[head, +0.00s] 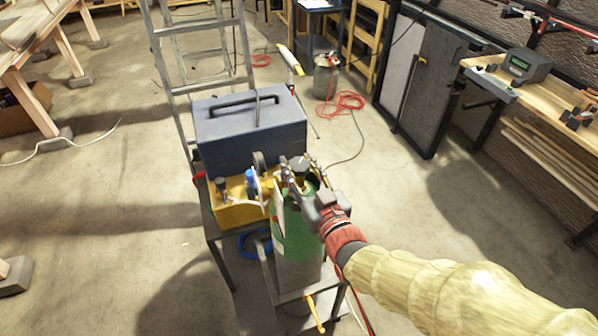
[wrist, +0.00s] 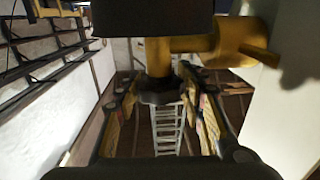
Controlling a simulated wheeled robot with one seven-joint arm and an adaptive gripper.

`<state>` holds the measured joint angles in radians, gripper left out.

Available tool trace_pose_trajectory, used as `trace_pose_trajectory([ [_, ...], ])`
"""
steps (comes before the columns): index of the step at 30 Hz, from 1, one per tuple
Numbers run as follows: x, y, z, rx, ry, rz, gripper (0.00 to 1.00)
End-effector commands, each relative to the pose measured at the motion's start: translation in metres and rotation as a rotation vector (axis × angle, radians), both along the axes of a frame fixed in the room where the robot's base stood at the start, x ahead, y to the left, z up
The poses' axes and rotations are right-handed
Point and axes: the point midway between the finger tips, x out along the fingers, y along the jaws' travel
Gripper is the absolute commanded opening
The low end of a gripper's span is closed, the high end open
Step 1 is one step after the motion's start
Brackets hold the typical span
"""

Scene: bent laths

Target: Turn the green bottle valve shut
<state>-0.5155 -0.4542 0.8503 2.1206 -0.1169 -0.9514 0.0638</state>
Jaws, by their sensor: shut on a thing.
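The green bottle (head: 296,240) stands upright on a small cart in the middle of the head view, with a pale label on its left side. My gripper (head: 296,174) is at the bottle's top, reaching in from the right, and hides much of the valve there. In the wrist view, the valve's dark knob (wrist: 163,92) sits at the end of a brass stem (wrist: 159,58). My gripper's fingers (wrist: 161,84) lie on either side of this knob and are shut on it. How far the knob is turned cannot be told.
A blue-grey toolbox (head: 250,131) and a yellow case (head: 237,210) stand close behind and left of the bottle. A ladder (head: 205,55) rises behind them. A workbench (head: 545,95) is at the right. Open floor (head: 110,225) lies to the left.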

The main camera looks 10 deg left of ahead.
Motion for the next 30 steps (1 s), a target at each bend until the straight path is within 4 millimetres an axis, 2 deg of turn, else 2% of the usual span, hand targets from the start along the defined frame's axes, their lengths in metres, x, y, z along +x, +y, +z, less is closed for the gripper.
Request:
trace_pose_trajectory([
  [15, -0.0005, 0.0011, 0.0035, 0.008, -0.003, -0.187, 0.14],
  [27, -0.0005, -0.0001, 0.0032, 0.006, 0.001, -0.202, 0.14],
  [28, -0.0005, -0.0001, 0.0031, 0.006, 0.001, -0.202, 0.40],
  [30, -0.0005, -0.0001, 0.0028, 0.006, 0.001, -0.202, 0.44],
])
